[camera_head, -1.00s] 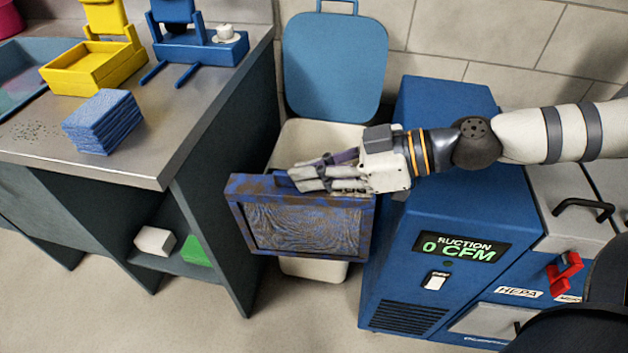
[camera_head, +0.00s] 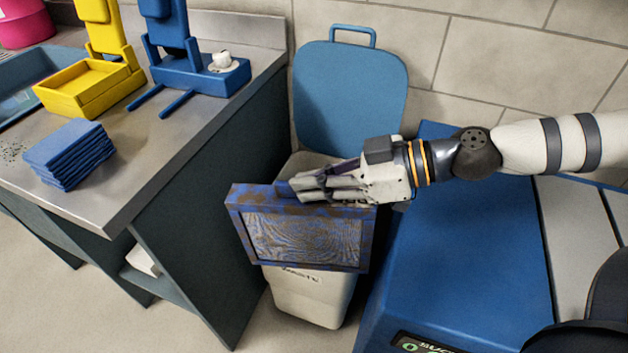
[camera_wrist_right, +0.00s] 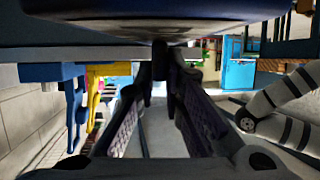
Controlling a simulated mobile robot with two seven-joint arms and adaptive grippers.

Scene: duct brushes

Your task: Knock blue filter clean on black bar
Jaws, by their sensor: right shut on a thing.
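The blue filter (camera_head: 305,240) is a square, blue-framed panel with brown grime on its frame and a grey-brown wavy mesh. My right gripper (camera_head: 298,187) is shut on its top edge and holds it upright in front of the open waste bin (camera_head: 310,296). The filter hides much of the bin's upper part. I cannot make out the black bar. The right gripper's fingers (camera_wrist_right: 155,105) also show in the right wrist view. My left gripper is not in view.
The bin's blue lid (camera_head: 350,95) stands open against the wall. A blue suction machine (camera_head: 460,265) is at the right. The metal counter (camera_head: 150,150) at the left bears a stack of blue pads (camera_head: 68,155), a yellow holder (camera_head: 90,90) and a blue holder (camera_head: 198,75).

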